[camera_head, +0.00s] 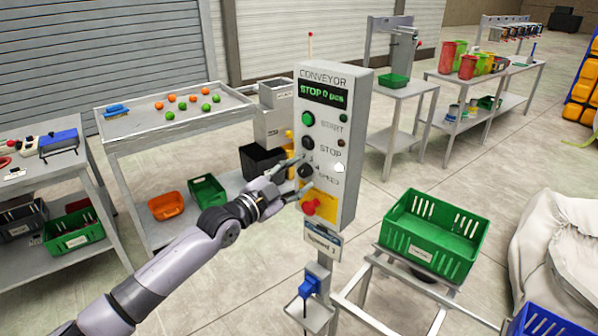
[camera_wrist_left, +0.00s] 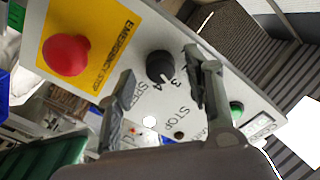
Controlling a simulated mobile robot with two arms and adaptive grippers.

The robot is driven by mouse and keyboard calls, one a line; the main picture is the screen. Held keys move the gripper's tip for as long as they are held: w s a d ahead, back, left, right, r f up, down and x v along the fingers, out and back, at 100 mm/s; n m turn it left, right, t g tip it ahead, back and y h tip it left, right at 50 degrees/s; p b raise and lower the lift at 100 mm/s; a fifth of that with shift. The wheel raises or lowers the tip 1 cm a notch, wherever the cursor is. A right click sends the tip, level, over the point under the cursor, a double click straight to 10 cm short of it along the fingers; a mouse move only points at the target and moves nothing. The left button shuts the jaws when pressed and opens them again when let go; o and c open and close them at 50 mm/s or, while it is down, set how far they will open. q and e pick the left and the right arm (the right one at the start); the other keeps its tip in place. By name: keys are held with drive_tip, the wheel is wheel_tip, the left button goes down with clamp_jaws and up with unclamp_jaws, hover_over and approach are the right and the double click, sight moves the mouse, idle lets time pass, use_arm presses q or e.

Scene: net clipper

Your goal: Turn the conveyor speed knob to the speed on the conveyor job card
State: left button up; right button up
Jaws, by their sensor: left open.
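The conveyor control box (camera_head: 361,130) stands upright in the head view, its display (camera_head: 324,94) showing STOP and 0 pcs. The black speed knob (camera_head: 306,171) sits below the STOP button (camera_head: 308,143). In the wrist view the knob (camera_wrist_left: 160,66) has a white pointer line near the printed 3. My left gripper (camera_head: 299,176) is open at the knob; its fingers (camera_wrist_left: 166,74) are either side of it in the wrist view. I cannot tell whether they touch it. A card (camera_head: 322,241) hangs below the box; its small text is not surely legible. My right gripper is out of view.
The red emergency stop (camera_head: 311,207) on its yellow plate is close below the knob; it also shows in the wrist view (camera_wrist_left: 66,54). A green START button (camera_head: 308,118) is above. A green crate (camera_head: 432,237) stands at right. A table (camera_head: 105,125) with orange and green balls is behind left.

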use_arm(q)
drive_tip(key=shift+w+d, duration=0.45)
drive_tip(key=shift+w, duration=0.05)
drive_tip(key=shift+c, duration=0.2)
clamp_jaws()
